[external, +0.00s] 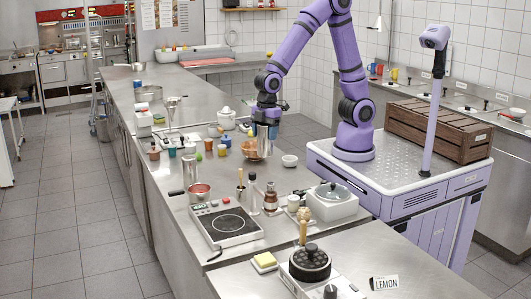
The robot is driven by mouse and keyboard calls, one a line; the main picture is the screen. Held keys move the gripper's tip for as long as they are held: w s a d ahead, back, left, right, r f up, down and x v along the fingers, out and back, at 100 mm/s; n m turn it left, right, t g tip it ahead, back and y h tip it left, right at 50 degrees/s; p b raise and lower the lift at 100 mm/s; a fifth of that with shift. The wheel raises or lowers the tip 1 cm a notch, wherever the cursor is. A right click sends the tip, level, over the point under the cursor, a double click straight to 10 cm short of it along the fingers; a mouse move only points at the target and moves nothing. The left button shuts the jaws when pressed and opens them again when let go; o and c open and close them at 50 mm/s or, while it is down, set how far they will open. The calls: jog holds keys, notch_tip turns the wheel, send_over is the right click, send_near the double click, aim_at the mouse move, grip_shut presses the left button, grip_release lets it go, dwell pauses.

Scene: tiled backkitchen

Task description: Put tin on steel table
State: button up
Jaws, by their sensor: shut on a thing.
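My gripper (266,131) points down over the middle of the long steel table (172,186). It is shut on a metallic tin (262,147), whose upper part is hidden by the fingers. The tin looks upright. I cannot tell whether its bottom touches the table or hangs just above it. Orange-brown items (249,150) show right beside the tin, partly overlapping it in this view.
A hot plate (227,224) and a white lidded cooker (332,201) stand nearer. A wooden crate (434,129) sits on my base.

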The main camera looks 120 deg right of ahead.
jog(key=s+a+n, duration=0.2)
jog(key=s+a, duration=0.3)
jog(key=a, duration=0.7)
jog(key=s+a+n, duration=0.2)
jog(key=s+a, duration=0.2)
jog(key=a, duration=0.9)
jog(key=s+a+n, duration=0.3)
jog(key=s+a, duration=1.2)
jog(key=s, duration=0.5)
notch_tip(320, 180, down, 10)
jog(key=r, duration=0.1)
jog(key=shift+g+y, duration=0.3)
jog(key=shift+w+a+f, duration=0.95)
jog(key=shift+w+a, duration=0.8)
jog(key=shift+a, duration=0.25)
jog(key=shift+w+a+f, duration=0.95)
jog(key=shift+w+a, duration=0.75)
jog(key=shift+a, duration=0.3)
jog(key=shift+w+a+f, duration=0.95)
jog(key=shift+w+a, duration=0.8)
jog(key=shift+a, duration=0.25)
jog(key=shift+f, duration=0.15)
